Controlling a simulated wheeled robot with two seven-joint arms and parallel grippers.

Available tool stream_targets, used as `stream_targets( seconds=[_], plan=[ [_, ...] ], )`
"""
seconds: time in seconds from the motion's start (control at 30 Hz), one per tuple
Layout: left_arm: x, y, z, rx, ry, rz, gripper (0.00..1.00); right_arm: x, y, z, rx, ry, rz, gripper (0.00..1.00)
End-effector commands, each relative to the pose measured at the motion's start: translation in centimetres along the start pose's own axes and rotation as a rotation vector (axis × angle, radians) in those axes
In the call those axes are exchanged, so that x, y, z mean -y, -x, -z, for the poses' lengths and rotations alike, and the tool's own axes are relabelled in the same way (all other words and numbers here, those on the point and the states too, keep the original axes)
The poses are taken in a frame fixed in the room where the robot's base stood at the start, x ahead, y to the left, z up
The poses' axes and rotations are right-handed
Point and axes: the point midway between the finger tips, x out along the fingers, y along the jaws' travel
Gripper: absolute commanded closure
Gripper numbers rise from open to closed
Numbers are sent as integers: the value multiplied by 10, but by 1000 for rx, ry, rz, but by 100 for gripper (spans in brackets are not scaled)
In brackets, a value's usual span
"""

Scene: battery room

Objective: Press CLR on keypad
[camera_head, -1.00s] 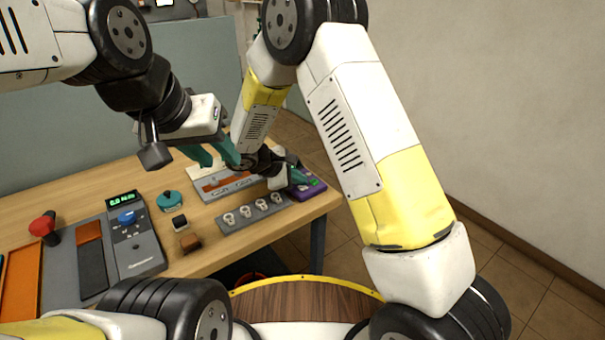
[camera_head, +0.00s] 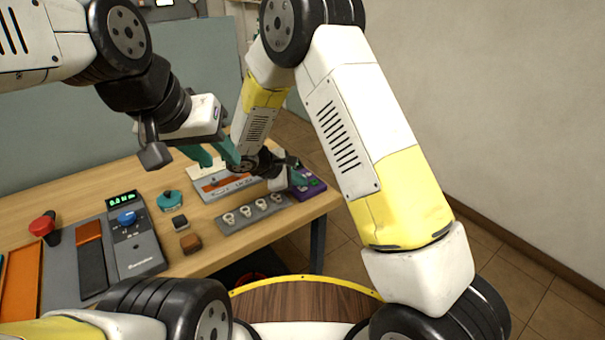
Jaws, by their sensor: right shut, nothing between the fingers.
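The keypad is a small purple unit (camera_head: 309,185) at the right end of the table, partly hidden by my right gripper. Its key labels, CLR included, are too small to read. My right gripper (camera_head: 293,170) is shut and empty, with its tip over or at the keypad's back left part. I cannot tell whether it touches a key. My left gripper (camera_head: 215,155) has its teal fingers apart and hangs empty above the table, left of the keypad.
A grey strip with several light round pieces (camera_head: 253,212) lies just left of the keypad. A grey-orange panel (camera_head: 222,184) lies behind it. A grey device with a blue knob (camera_head: 137,245), a teal round object (camera_head: 170,201) and a red button (camera_head: 43,224) stand further left.

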Motion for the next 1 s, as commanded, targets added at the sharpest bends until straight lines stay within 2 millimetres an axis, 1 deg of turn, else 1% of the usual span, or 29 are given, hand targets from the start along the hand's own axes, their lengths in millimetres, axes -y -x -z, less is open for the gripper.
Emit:
stream_targets(
  seconds=[0.27, 0.67, 1.0],
  plan=[
    [0, 0, 0, 0, 0, 0, 64, -7, 10, -7, 0, -1, 0, 100],
    [0, 0, 0, 0, 0, 0, 64, -9, 13, -9, 0, 0, 0, 100],
    [0, 0, 0, 0, 0, 0, 64, -26, 36, -26, -1, -1, -2, 100]
  ],
)
